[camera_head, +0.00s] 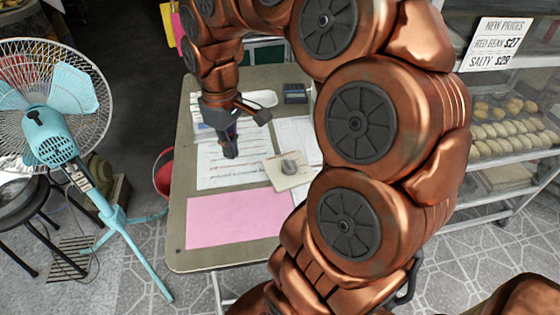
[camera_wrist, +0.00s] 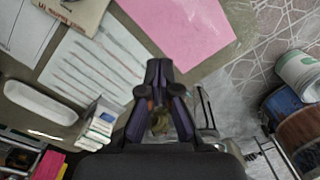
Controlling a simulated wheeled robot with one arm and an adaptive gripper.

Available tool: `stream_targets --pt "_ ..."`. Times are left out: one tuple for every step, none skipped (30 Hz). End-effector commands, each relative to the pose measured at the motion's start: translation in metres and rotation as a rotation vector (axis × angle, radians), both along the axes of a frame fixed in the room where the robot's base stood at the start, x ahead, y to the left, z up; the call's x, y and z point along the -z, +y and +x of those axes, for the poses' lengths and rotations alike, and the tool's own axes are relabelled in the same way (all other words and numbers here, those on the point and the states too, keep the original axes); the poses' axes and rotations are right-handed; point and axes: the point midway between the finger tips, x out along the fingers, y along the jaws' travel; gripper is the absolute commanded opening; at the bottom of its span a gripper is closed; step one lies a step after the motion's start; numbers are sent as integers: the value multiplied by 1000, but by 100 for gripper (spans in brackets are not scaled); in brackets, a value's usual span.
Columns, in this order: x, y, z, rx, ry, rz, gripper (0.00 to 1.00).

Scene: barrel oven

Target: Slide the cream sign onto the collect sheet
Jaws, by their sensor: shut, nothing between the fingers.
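The cream sign (camera_head: 287,169) is a small flat block with a grey knob-like piece on top. It lies on the table over the edge of white papers, just behind the pink sheet (camera_head: 237,216). I take the pink sheet as the collect sheet, but I can read no label on it. My gripper (camera_head: 230,152) points down over the lined white sheet, left of the sign and apart from it. It is shut and empty. In the wrist view the sign (camera_wrist: 77,12) is cut off at the top left, and the pink sheet (camera_wrist: 185,30) shows at the top.
The lined sheet (camera_head: 240,176) lies under my gripper. A white tray (camera_wrist: 40,102) and small boxes (camera_wrist: 98,122) stand at the back, with a dark calculator-like device (camera_head: 295,93). A blue fan (camera_head: 55,137) and red bucket (camera_head: 163,178) stand left of the table.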

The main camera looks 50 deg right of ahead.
Motion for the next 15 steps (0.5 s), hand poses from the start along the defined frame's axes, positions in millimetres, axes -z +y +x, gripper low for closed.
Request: stream_targets --pt "9 -18 10 5 -7 3 0" --pt "11 -28 15 6 -12 4 0" --pt "16 -43 20 8 -15 1 0" --pt "19 -53 23 8 -17 2 0" --pt "21 -64 26 12 -21 1 0" --pt "24 -78 30 17 -27 -1 0" --pt "27 -89 32 20 -27 -3 0" --pt "31 -98 33 23 -27 -3 0" --pt "34 -110 34 28 -29 -6 0" --pt "36 -118 35 32 -31 -7 0" --pt "37 -125 36 36 -33 -8 0" --pt "39 -134 36 39 -34 -11 0" --pt "41 -139 36 42 -33 -13 0" --pt "42 -143 35 44 -32 -14 0" --pt "44 -146 35 45 -31 -13 0"
